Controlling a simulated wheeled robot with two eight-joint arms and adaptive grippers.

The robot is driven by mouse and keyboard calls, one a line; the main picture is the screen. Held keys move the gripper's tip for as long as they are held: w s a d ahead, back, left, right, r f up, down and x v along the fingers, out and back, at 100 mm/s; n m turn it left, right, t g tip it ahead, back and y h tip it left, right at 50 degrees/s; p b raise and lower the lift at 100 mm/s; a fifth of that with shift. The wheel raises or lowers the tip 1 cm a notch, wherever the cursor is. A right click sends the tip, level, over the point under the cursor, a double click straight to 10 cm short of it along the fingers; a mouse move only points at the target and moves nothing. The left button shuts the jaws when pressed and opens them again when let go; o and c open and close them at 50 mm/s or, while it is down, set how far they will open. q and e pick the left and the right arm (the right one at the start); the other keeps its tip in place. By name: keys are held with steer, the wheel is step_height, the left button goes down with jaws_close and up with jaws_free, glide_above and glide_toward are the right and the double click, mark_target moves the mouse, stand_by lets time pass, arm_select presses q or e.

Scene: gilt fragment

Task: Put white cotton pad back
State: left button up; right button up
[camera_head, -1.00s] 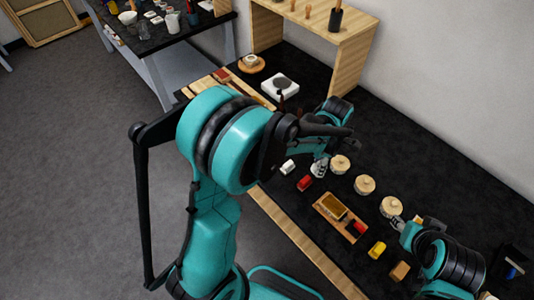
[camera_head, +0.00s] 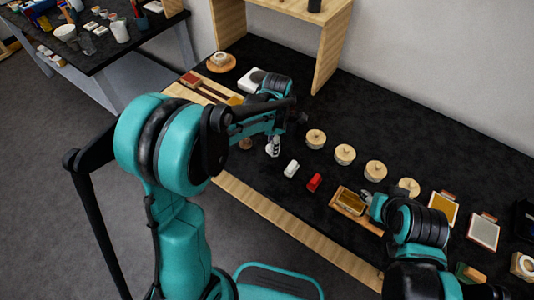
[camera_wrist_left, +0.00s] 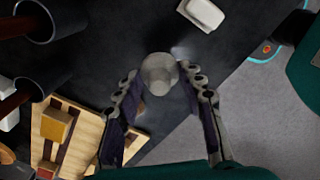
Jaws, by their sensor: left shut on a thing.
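My left gripper (camera_head: 273,147) is above the bench, left of a small white block (camera_head: 291,168). In the left wrist view its fingers (camera_wrist_left: 160,80) are on both sides of a pale, rounded, knob-like piece, seemingly the white cotton pad (camera_wrist_left: 160,72). The gripper is shut on it, with dark bench surface behind. The white block also shows at the top of the wrist view (camera_wrist_left: 203,14). My right gripper (camera_head: 369,197) is at the right end of a small wooden tray (camera_head: 336,204); its finger state is unclear.
A red block (camera_head: 314,182) lies beside the white block. Several round lidded pots (camera_head: 345,154) form a row behind. A wooden board with coloured blocks (camera_wrist_left: 75,125) lies at the bench's left. A wooden shelf (camera_head: 330,58) stands behind.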

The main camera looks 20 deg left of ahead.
mark_target(268, 158)
arm_select(q)
steer(key=shift+a+f, duration=0.55)
steer(key=shift+a, duration=0.3)
steer(key=shift+f, duration=0.2)
step_height(268, 158, down, 4)
steer(key=shift+r+b, duration=0.1)
steer(key=shift+b, duration=0.85)
steer(key=shift+r, duration=0.1)
steer(key=o, duration=0.7)
steer(key=shift+f, duration=0.2)
steer(key=o, duration=0.4)
